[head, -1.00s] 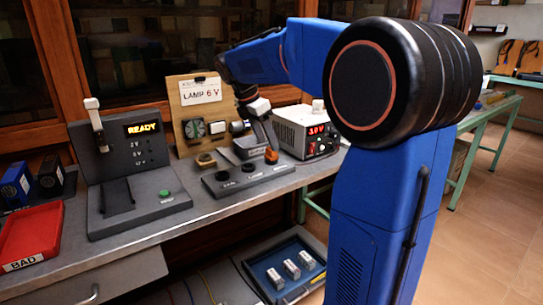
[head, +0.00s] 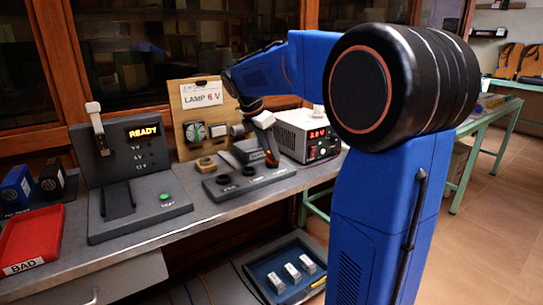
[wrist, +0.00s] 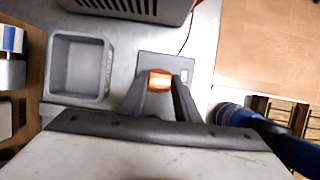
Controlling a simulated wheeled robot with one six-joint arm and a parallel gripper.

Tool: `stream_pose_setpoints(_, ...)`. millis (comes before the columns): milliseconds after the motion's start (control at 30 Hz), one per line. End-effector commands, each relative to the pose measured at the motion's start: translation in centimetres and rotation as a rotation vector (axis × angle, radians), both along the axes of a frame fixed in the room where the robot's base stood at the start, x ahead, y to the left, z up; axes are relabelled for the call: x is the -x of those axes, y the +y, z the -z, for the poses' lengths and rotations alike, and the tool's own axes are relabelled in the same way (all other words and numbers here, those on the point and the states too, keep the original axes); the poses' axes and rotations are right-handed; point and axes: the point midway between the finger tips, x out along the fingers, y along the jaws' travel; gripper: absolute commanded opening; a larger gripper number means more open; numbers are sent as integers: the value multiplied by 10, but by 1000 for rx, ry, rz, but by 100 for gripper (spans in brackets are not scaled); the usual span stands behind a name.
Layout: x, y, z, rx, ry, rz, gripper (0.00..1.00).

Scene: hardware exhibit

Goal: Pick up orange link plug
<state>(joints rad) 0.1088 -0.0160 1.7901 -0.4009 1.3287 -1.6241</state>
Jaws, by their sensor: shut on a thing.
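The orange link plug (wrist: 160,80) sits between the two dark fingers of my gripper (wrist: 160,88) in the wrist view. The fingers are shut on it. In the head view my gripper (head: 270,150) points down over the right end of the dark socket block (head: 230,188). Only a little of the plug's orange shows there at the fingertips. I cannot tell whether the plug is still seated in the block or just clear of it. Two round dark sockets on the block's left part are uncovered.
A grey open bin (wrist: 78,65) is beside the gripper. The power supply (head: 305,135) stands close on the right. The wooden lamp board (head: 198,110) is behind. The READY test stand (head: 140,205) and red BAD tray (head: 32,238) are left. A blue tray (head: 262,280) lies below.

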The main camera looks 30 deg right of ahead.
Motion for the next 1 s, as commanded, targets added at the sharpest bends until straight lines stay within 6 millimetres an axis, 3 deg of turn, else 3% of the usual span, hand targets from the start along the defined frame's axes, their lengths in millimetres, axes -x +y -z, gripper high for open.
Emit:
stream_pose_setpoints(167,-1,0,-14,0,-3,0,7)
stream_pose_setpoints(600,0,0,-87,0,-1,1,7)
stream_pose_setpoints(1000,0,0,-100,0,0,0,7)
